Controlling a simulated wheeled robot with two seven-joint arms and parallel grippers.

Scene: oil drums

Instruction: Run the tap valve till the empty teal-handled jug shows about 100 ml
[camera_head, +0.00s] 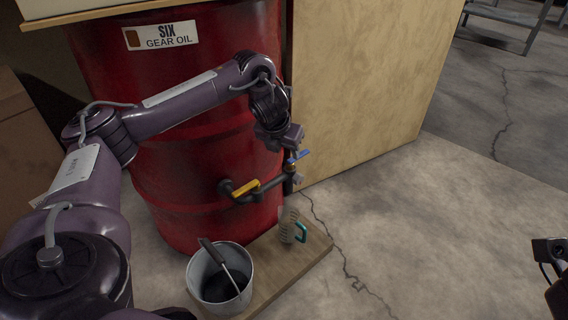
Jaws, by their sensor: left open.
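The red drum (195,110) labelled "SIX GEAR OIL" carries a dark pipe tap low on its front. The tap has a yellow lever (245,187) near the drum and a blue lever (299,156) further out, above the downward spout. The clear jug (287,224) with a teal handle (302,232) stands upright on a wooden board, below the spout. I cannot make out any liquid in it. My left gripper (294,143) is open, pointing down close above the blue lever; whether it touches is unclear. My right gripper (550,252) shows only partly at the right edge.
A metal bucket (199,272) with dark contents and a long-handled tool (214,255) stands left of the jug on the wooden board (318,246). A plywood panel (365,80) stands right of the drum. The concrete floor (440,225) to the right is clear.

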